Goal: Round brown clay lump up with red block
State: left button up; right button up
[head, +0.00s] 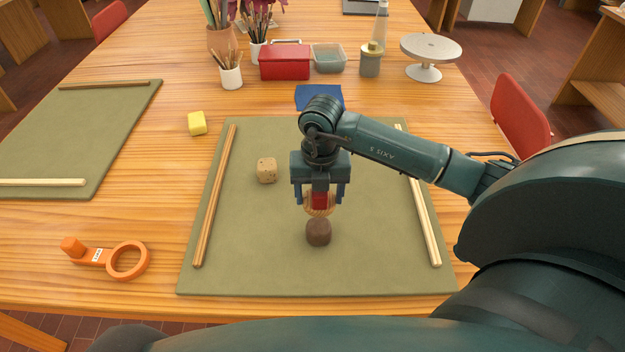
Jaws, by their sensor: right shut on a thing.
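The brown clay lump (318,232) sits on the green mat (250,262), near the middle of its front half. It looks roundish with a flattish top. My right gripper (319,198) points down just behind the lump in the picture and is shut on the red block (319,199). A tan, ring-like edge shows around the block's lower part. I cannot tell whether the block touches the lump. My left gripper does not show.
A tan speckled lump (267,170) sits left of my gripper. Wooden strips (215,195) lie along the mat's sides. An orange tool (108,257) and a yellow block (197,123) lie left of the mat. A blue cloth (318,97), red box (285,62) and white turntable (431,50) stand behind.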

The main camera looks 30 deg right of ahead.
jog(key=shift+s+f+b, duration=0.15)
jog(key=shift+f+b, duration=0.6)
jog(key=shift+f, duration=0.2)
jog(key=shift+f+b, duration=0.65)
jog(key=shift+f, duration=0.15)
jog(key=shift+f+b, duration=0.4)
jog(key=shift+f, duration=0.15)
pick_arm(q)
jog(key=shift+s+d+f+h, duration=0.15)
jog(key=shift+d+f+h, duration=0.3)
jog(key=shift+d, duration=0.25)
pick_arm(e)
jog(key=shift+f, duration=0.15)
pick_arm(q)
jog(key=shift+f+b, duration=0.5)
pick_arm(e)
jog(key=shift+f, duration=0.55)
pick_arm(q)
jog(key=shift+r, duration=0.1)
pick_arm(e)
jog(key=shift+a+r, duration=0.1)
